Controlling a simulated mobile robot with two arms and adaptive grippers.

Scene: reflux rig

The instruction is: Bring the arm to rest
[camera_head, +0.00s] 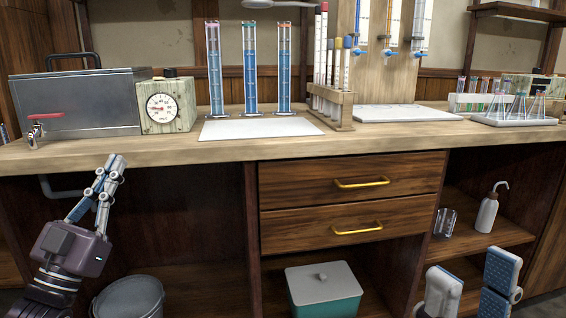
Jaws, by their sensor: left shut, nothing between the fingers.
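My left gripper (115,163) is in front of the bench on the left, below the worktop's front edge. Its fingers point up and are shut together, with nothing between them. My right gripper (473,270) shows at the bottom right, in front of the lower shelves. Its two fingers stand apart with nothing visible between them. Its base is cut off by the frame's lower edge.
The worktop (380,145) carries a metal bath with a red tap (75,105), a dial box (165,105), blue-filled cylinders (250,70) and racks. Below are drawers (350,180), a bucket (130,298), a teal bin (325,290) and a wash bottle (487,212).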

